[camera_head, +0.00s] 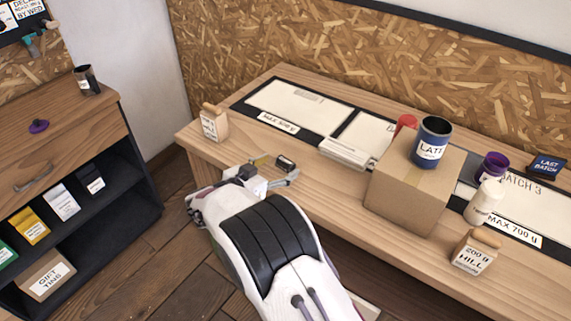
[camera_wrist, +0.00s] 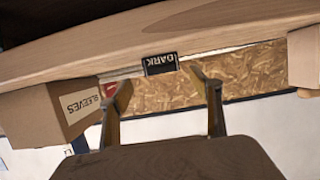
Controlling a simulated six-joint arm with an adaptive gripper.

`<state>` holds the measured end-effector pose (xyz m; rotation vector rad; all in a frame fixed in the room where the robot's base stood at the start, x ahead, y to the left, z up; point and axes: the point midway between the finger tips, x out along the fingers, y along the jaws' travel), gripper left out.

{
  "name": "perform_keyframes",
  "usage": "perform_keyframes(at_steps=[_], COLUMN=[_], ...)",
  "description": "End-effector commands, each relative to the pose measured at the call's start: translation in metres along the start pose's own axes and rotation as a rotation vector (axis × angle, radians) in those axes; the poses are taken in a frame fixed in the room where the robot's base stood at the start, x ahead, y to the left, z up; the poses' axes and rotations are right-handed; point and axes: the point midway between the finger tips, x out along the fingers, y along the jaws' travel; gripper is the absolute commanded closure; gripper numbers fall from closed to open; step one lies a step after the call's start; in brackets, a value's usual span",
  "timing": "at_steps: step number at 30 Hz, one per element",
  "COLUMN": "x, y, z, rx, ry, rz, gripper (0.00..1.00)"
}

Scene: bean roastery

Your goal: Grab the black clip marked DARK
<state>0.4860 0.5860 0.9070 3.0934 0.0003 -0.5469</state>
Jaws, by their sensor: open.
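The black clip marked DARK (camera_wrist: 160,64) sits at the table's edge in the wrist view, its lettering upside down. In the head view a small black clip (camera_head: 285,163) lies at the front edge of the wooden table (camera_head: 330,190), its marking too small to read. My gripper (camera_wrist: 158,80) is open and empty, with one finger to each side of the clip in the wrist view and a gap showing between the fingers and the clip. In the head view my gripper (camera_head: 274,171) is at the table's front edge, right by the clip.
A cardboard box (camera_head: 415,185) with a blue tin (camera_head: 431,143) on it stands right of the clip. A box labelled SLEEVES (camera_wrist: 62,112) shows at left in the wrist view. White stacked papers (camera_head: 345,152) lie behind the clip. A small bag (camera_head: 214,122) stands at the table's left end.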

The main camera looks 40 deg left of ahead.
Motion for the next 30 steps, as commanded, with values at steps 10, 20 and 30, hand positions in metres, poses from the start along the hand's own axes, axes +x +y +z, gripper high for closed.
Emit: perform_keyframes(at_steps=[10,20,30], x=[0.018,0.049,0.052], y=[-0.002,-0.003,-0.004], z=[-0.001,-0.001,-0.001], rx=[0.001,0.000,0.000], ry=[0.000,0.000,0.000], rz=[0.001,0.001,-0.001], gripper=[0.36,0.36,0.36])
